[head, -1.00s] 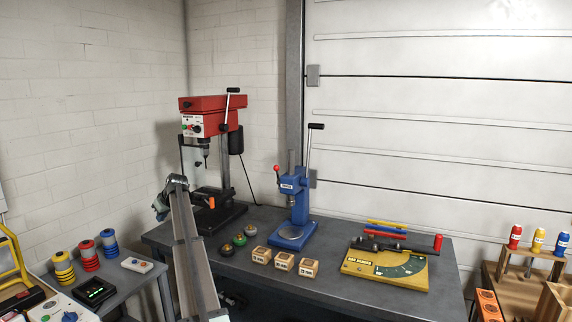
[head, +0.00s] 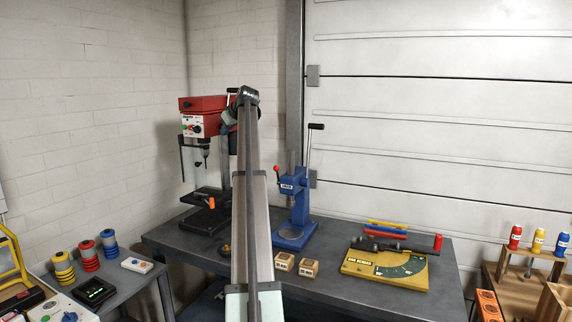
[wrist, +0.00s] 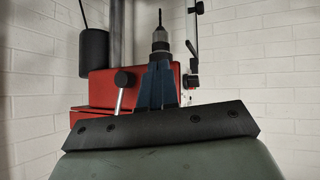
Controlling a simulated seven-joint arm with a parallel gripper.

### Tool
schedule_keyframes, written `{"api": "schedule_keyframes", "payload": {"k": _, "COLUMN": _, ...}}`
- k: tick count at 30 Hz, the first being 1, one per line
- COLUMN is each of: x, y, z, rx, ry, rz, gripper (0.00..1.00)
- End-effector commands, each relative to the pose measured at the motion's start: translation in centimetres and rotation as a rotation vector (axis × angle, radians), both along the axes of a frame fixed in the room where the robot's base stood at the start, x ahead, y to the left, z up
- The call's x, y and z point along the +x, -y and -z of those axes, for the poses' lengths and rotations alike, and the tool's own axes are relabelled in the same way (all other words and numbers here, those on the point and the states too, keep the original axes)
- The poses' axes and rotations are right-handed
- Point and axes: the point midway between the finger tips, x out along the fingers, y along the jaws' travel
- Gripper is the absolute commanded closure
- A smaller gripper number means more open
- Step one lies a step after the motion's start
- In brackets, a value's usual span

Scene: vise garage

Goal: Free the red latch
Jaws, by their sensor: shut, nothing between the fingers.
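A blue press (head: 293,195) stands on the grey bench. A small red-ended lever (head: 277,169) sticks out at its upper left; it is the only latch-like red part I can make out, and I cannot tell whether it is engaged. A black-handled long lever (head: 313,140) rises at the press's right. My gripper (wrist: 160,72) shows in the wrist view with its blue fingers together and nothing between them. It faces the red drill press, whose chuck (wrist: 160,42) appears beyond the fingertips. In the head view my gripper is up near the drill press, left of the blue press, its fingers unclear.
The drill press (head: 205,118) stands at the bench's back left. A yellow bender (head: 385,268) lies at right. A side table (head: 130,285) with coloured ring stacks is at left.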

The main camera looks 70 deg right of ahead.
Motion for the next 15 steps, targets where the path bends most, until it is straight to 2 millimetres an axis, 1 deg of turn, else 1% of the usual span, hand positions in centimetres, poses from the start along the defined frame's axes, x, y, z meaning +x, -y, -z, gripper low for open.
{"api": "schedule_keyframes", "payload": {"k": 1, "x": -2.2, "y": 1.3, "z": 0.3, "rx": 0.04, "ry": -0.005, "rz": 0.024, "gripper": 1.0}}
{"api": "schedule_keyframes", "payload": {"k": 5, "x": -7.2, "y": 3.4, "z": 1.2, "rx": 0.149, "ry": -0.015, "rz": 0.078, "gripper": 1.0}}
{"api": "schedule_keyframes", "payload": {"k": 6, "x": -8.8, "y": 4.0, "z": 1.5, "rx": 0.185, "ry": -0.018, "rz": 0.095, "gripper": 1.0}}
{"api": "schedule_keyframes", "payload": {"k": 11, "x": -15.2, "y": 6.1, "z": 2.5, "rx": 0.318, "ry": -0.029, "rz": 0.163, "gripper": 1.0}}
{"api": "schedule_keyframes", "payload": {"k": 12, "x": -16.9, "y": 6.5, "z": 2.7, "rx": 0.352, "ry": -0.033, "rz": 0.181, "gripper": 1.0}}
{"api": "schedule_keyframes", "payload": {"k": 14, "x": -19.3, "y": 7.1, "z": 2.9, "rx": 0.401, "ry": -0.035, "rz": 0.206, "gripper": 1.0}}
{"api": "schedule_keyframes", "payload": {"k": 15, "x": -20.9, "y": 7.4, "z": 3.1, "rx": 0.432, "ry": -0.037, "rz": 0.221, "gripper": 1.0}}
